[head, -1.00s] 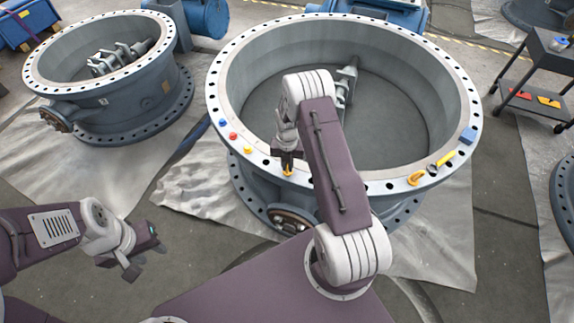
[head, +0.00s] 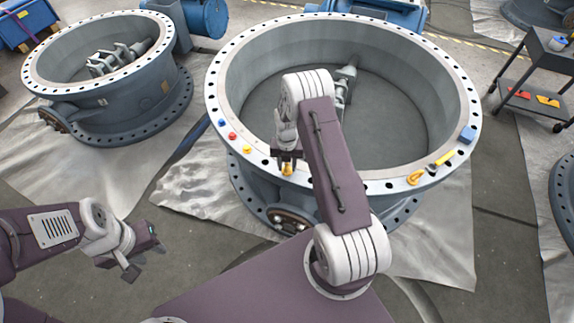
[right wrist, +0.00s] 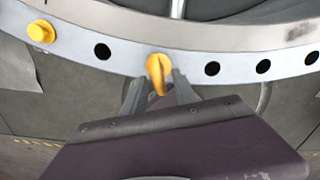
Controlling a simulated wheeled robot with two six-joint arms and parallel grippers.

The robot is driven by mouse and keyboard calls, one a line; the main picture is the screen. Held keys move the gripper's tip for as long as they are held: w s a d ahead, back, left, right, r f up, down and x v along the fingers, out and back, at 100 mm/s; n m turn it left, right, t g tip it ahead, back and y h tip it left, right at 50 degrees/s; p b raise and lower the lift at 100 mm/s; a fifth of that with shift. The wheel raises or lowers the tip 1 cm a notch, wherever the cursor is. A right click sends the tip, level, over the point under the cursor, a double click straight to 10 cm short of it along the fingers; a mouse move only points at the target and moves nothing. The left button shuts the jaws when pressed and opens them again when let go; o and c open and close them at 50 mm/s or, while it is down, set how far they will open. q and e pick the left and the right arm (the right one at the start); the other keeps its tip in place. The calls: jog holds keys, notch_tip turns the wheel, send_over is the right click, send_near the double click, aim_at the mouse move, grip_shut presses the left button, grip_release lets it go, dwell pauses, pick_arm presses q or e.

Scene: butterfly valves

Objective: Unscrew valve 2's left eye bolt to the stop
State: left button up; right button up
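The large grey valve ring in the middle of the head view, with its pale drilled flange (head: 345,184), carries a yellow left eye bolt (head: 287,170) at its near left edge. In the right wrist view the eye bolt (right wrist: 158,72) stands in the flange with its ring seen nearly edge-on. My right gripper (head: 287,160) is over it; its fingers (right wrist: 159,92) are apart on either side of the bolt, with gaps visible. The bolt's thread is hidden. My left gripper (head: 146,260) is open and empty over the floor, far from the valve.
Blue (head: 222,122), red (head: 232,135) and yellow (head: 247,151) pieces sit on the flange left of the bolt. Another yellow eye bolt (head: 415,177), a yellow tool (head: 445,159) and a blue block (head: 467,134) are at right. A second valve (head: 110,75) stands at upper left.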

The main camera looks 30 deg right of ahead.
aim_at(287, 164)
notch_tip(287, 164, up, 9)
dwell(0.3)
jog(key=shift+a, duration=0.1)
